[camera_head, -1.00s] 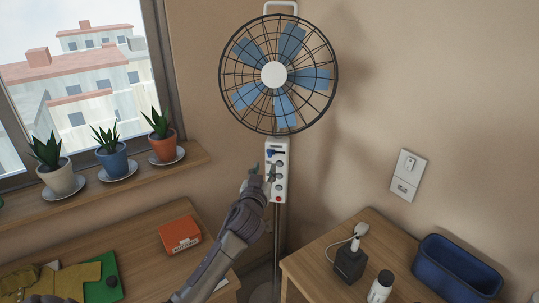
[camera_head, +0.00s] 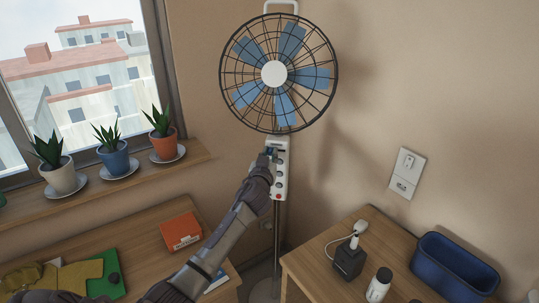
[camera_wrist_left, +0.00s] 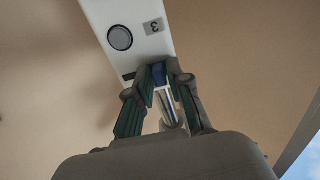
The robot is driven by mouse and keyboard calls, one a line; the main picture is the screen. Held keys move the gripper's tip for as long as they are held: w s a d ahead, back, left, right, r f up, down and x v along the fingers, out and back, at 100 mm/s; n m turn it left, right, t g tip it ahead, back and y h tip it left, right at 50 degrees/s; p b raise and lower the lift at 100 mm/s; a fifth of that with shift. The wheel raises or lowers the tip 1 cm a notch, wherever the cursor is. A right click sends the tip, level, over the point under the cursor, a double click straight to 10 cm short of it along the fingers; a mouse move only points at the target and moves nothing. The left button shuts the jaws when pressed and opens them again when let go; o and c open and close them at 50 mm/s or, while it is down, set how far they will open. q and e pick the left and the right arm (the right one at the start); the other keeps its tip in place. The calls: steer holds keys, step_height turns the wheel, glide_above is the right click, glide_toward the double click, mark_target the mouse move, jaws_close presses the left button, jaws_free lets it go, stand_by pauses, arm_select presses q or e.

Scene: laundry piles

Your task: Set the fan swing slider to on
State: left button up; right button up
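The standing fan's white control panel (camera_head: 280,184) hangs below its blue-bladed head (camera_head: 274,75). The panel has round buttons and a slider slot near its top. My left gripper (camera_head: 270,154) is at that slot and covers most of the slider in the head view. In the left wrist view, the blue slider knob (camera_wrist_left: 158,73) sits between the fingertips of my left gripper (camera_wrist_left: 160,76), which look closed on it. A short dark piece of slot shows left of the knob there, below a grey button (camera_wrist_left: 120,38) and a label "3". My right gripper is not in view.
Potted plants stand on the windowsill (camera_head: 190,155) at left. An orange box (camera_head: 181,231) and folded clothes lie on the left table. The right table holds a black charger block (camera_head: 348,260), a white bottle (camera_head: 379,286) and a blue bin (camera_head: 455,268). A wall outlet (camera_head: 407,172) is above.

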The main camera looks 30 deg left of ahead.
arm_select(q)
jaws_close()
